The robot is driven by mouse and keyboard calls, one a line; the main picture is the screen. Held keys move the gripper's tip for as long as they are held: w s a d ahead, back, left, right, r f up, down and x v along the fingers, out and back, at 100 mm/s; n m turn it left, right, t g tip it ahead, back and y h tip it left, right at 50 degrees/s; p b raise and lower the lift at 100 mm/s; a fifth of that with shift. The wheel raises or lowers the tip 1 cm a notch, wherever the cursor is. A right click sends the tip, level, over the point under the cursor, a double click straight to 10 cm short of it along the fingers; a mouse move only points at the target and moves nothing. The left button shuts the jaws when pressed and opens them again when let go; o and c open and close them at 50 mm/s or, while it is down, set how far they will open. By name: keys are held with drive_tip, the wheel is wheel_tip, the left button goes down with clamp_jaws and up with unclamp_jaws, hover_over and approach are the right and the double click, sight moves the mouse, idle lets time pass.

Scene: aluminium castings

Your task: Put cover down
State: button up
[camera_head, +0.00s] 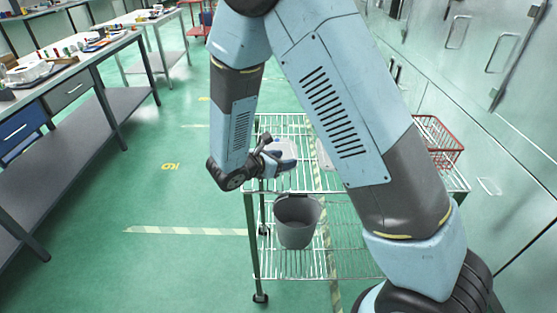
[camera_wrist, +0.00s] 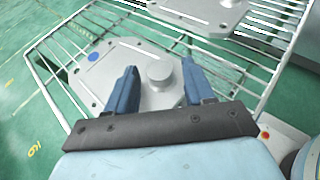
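The cover (camera_wrist: 120,62) is a light grey metal plate with bolt holes, a round raised boss (camera_wrist: 160,73) and a blue dot near its left corner. In the wrist view it appears to lie flat on the wire shelf (camera_wrist: 55,72). My gripper (camera_wrist: 160,68) is open, its two blue fingers on either side of the boss with a visible gap at each side. In the head view my gripper (camera_head: 283,156) is over the left part of the cart's top shelf and hides most of the cover.
A second grey casting (camera_wrist: 205,12) lies farther back on the shelf. A red wire basket (camera_head: 438,142) stands at the shelf's right, partly behind my arm. A grey bucket (camera_head: 296,222) stands on the lower shelf. Green cabinets line the right; a workbench (camera_head: 85,55) is at left.

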drive_tip(key=v, duration=1.2)
drive_tip(key=s+d+r+m+g+y, duration=0.1)
drive_tip(key=d+r+m+g, duration=0.4)
drive_tip(key=d, duration=0.4)
drive_tip(key=s+d+r+m+g+y, duration=0.1)
drive_tip(key=d+r+m+g, duration=0.1)
drive_tip(key=d+r+m, duration=0.7)
drive_tip(key=s+d+r+m+t+y, duration=0.1)
drive_tip(key=s+d+r+m+y, duration=0.1)
drive_tip(key=s+d+r+m, duration=0.1)
drive_tip(key=s+d+r+m+t+y, duration=0.1)
drive_tip(key=s+d+r+m+y, duration=0.2)
drive_tip(key=s+d+m, duration=0.1)
drive_tip(key=s+d+r+m+t+y, duration=0.1)
drive_tip(key=s+d+r+m+y, duration=0.1)
drive_tip(key=s+d+r+m, duration=0.1)
drive_tip(key=shift+s+d+r+m+y, duration=0.15)
drive_tip(key=shift+s+r+m+y, duration=0.1)
drive_tip(key=shift+s+m, duration=0.45)
drive_tip(key=shift+s+d+r+m+y, duration=0.15)
drive_tip(key=shift+s+r+m, duration=0.1)
drive_tip(key=shift+s+m, duration=0.45)
drive_tip(key=shift+s, duration=0.1)
